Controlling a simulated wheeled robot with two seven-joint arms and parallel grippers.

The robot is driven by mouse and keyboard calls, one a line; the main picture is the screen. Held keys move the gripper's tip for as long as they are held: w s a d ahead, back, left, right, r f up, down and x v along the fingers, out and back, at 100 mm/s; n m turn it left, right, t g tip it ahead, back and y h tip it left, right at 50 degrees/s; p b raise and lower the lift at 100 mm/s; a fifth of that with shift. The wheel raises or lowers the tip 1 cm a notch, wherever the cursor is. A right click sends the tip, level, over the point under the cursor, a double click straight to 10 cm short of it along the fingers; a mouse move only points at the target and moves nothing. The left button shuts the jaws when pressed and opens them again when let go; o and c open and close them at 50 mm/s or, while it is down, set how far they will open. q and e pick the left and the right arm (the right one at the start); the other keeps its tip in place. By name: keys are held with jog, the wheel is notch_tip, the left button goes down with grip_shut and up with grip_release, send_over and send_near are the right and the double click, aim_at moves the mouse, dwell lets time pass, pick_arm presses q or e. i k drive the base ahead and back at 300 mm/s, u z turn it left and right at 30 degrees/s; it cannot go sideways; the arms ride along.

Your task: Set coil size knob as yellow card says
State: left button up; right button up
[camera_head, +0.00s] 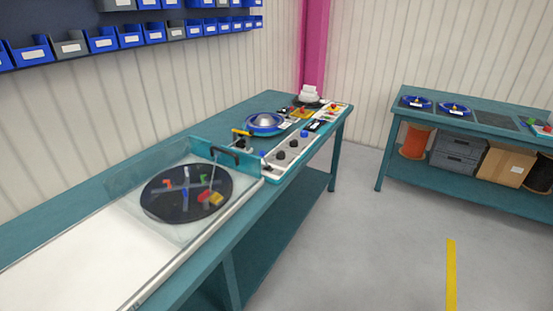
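A light control panel (281,167) sits on the near edge of the teal workbench. It carries several dark round knobs, among them a front knob (280,155), a middle knob (293,143) and a blue-looking knob (303,134). Their labels and pointer directions are too small to read, so I cannot tell which is the coil size knob. Neither of my grippers is in view.
A clear-walled enclosure (212,150) with a dark turntable (160,209) stands left of the panel. A blue reel (265,123) lies behind the panel. A second bench (480,123) stands at the right. The grey floor (370,250) between is clear.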

aim_at(280, 154)
jog(key=u, duration=0.15)
jog(key=k, duration=0.25)
jog(key=z, duration=0.9)
jog(key=i, duration=1.75)
jog(key=u, duration=0.25)
